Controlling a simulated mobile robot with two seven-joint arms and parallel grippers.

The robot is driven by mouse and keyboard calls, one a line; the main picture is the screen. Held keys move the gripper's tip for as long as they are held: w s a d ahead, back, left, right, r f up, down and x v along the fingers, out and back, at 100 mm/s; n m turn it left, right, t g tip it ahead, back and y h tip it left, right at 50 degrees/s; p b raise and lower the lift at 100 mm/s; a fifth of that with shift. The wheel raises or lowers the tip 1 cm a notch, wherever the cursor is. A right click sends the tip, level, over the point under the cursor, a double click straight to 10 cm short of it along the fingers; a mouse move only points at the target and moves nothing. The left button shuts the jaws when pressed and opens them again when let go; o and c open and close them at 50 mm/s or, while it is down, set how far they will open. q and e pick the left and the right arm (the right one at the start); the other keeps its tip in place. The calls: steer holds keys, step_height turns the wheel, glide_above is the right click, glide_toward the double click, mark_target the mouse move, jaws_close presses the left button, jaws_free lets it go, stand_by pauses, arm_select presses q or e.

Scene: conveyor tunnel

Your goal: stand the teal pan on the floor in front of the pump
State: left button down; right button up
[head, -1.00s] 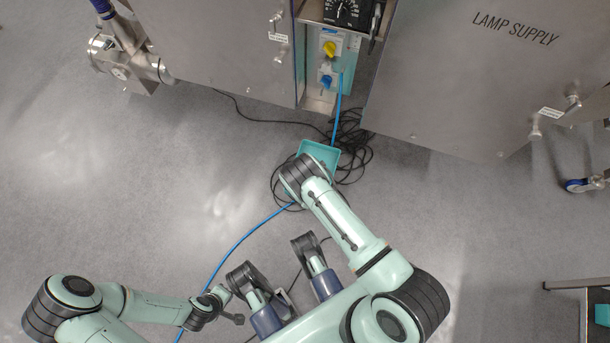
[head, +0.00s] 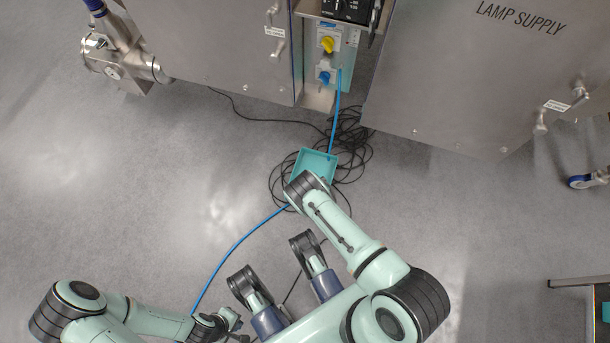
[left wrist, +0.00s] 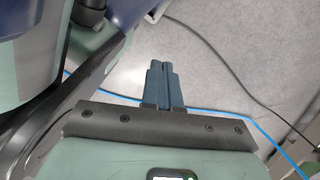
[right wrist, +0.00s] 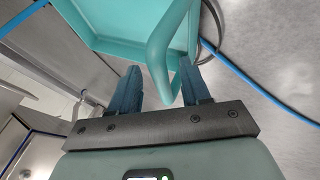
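The teal pan (head: 315,165) shows in the head view just beyond my right wrist, over the black cable coil below the pump cabinet. In the right wrist view the pan (right wrist: 115,32) fills the top, with its looped handle (right wrist: 160,75) between the two blue fingers of my right gripper (right wrist: 162,85). The fingers are apart by about the handle's width, and the pan moves with them. My arm hides the handle in the head view. I cannot tell its height above the floor. My left gripper (left wrist: 165,68) is shut and empty, low at the left near my base (head: 215,325).
A blue hose (head: 240,240) runs along the floor past the pan. Black cables (head: 350,150) lie coiled there. The floor at left is clear. A small table (head: 585,284) stands at lower right.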

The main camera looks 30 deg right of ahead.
arm_select(q)
steer(key=w+d+r+t+p, duration=0.1)
steer(key=w+r+t+p, duration=0.2)
steer(key=w, duration=0.7)
step_height(320, 180, up, 4)
steer(key=shift+w+d+f+m+t+p, duration=0.1)
steer(key=shift+w+d+m+t+p, duration=0.2)
steer(key=shift+p, duration=0.85)
arm_select(e)
steer(key=s+a+r+m+g+y, duration=0.1)
steer(key=s+a+r+m+g, duration=0.1)
steer(key=s+r+m, duration=0.5)
steer(key=s+a+r+m+g+y, duration=0.1)
steer(key=s+r+m, duration=0.6)
steer(key=r, duration=0.8)
steer(key=s+a+g, duration=0.1)
steer(key=s, duration=0.2)
steer(key=shift+s+a+r+m+g+y, duration=0.3)
steer(key=shift+s+g+y, duration=0.05)
steer(key=shift+g+y, duration=0.05)
arm_select(q)
steer(key=shift+s+a, duration=0.1)
steer(key=shift+s, duration=0.05)
